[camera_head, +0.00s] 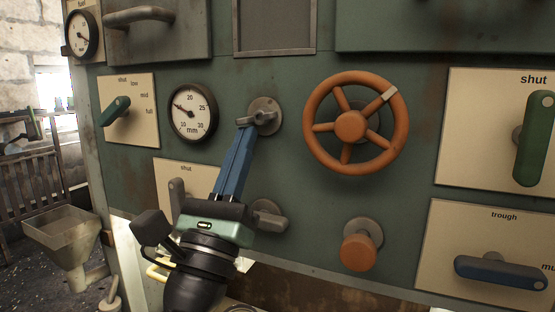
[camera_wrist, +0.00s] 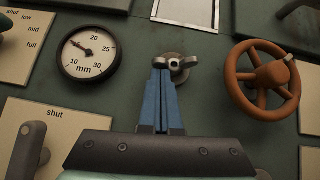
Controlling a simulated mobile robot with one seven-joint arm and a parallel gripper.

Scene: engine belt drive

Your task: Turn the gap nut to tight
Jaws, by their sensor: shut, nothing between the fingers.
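The gap nut (camera_head: 262,117) is a grey metal wing nut on a round plate on the green panel, just right of the mm gauge (camera_head: 192,113). Its two wings lie roughly level in the wrist view (camera_wrist: 182,62). My gripper (camera_head: 246,129), with blue fingers, is shut and empty. Its fingertips (camera_wrist: 161,66) are at the nut's left wing and overlap it slightly in view. I cannot tell whether they touch it. The gauge needle in the wrist view (camera_wrist: 88,50) points up and left, between the 10 and 20 marks.
An orange handwheel (camera_head: 356,123) is right of the nut. Below are a grey knob (camera_head: 267,217) and an orange-capped knob (camera_head: 360,246). A green lever (camera_head: 115,111) sits left of the gauge. A grey lever (camera_wrist: 27,150) marked shut is at lower left. Bare panel lies between nut and handwheel.

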